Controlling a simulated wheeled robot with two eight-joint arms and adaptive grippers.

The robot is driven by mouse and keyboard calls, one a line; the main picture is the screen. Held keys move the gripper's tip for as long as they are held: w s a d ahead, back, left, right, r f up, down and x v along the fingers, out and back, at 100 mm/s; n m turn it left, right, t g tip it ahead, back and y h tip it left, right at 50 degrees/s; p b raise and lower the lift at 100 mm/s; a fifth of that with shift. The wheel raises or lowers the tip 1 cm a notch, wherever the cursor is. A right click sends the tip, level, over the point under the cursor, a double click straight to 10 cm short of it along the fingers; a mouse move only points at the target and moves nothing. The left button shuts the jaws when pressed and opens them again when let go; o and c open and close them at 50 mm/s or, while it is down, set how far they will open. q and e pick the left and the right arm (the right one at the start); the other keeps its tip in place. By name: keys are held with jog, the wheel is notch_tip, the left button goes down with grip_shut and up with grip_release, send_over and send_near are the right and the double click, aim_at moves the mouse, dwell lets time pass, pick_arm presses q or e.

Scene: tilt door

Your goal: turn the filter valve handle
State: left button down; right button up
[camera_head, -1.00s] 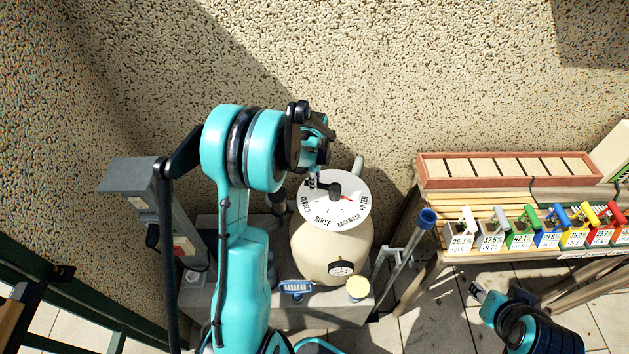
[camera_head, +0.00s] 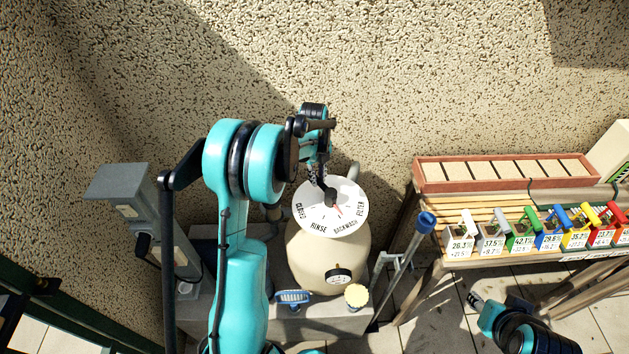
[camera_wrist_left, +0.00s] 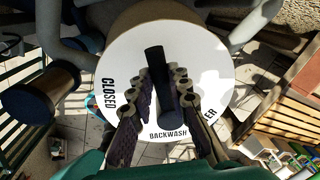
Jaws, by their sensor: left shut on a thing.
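The filter valve is a round white dial (camera_head: 318,211) on top of a cream tank (camera_head: 325,262). Its rim reads CLOSED, RINSE, BACKWASH and FILTER. The black valve handle (camera_head: 331,197) stands at the dial's middle. In the left wrist view the handle (camera_wrist_left: 155,65) lies between the two ribbed fingers of my left gripper (camera_wrist_left: 165,85), its lower end toward BACKWASH. My left gripper (camera_head: 323,183) is shut on the handle, reaching it from behind in the head view. My right gripper (camera_head: 478,299) is low at the right, away from the valve; its fingers are too small to read.
A blue-topped pole (camera_head: 426,221) stands between bench and tank. A grey post (camera_head: 120,182) is at left; a speckled wall is behind.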

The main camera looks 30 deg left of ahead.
aim_at(318, 179)
pick_arm(q)
jog(key=shift+w+d+m, duration=0.2)
jog(key=shift+w+m, duration=0.25)
jog(key=shift+m, duration=0.35)
jog(key=c, duration=1.4)
grip_release()
jog(key=shift+c, duration=0.2)
notch_tip(318, 179, up, 12)
jog(key=shift+s+a, duration=0.2)
jog(key=shift+s, duration=0.1)
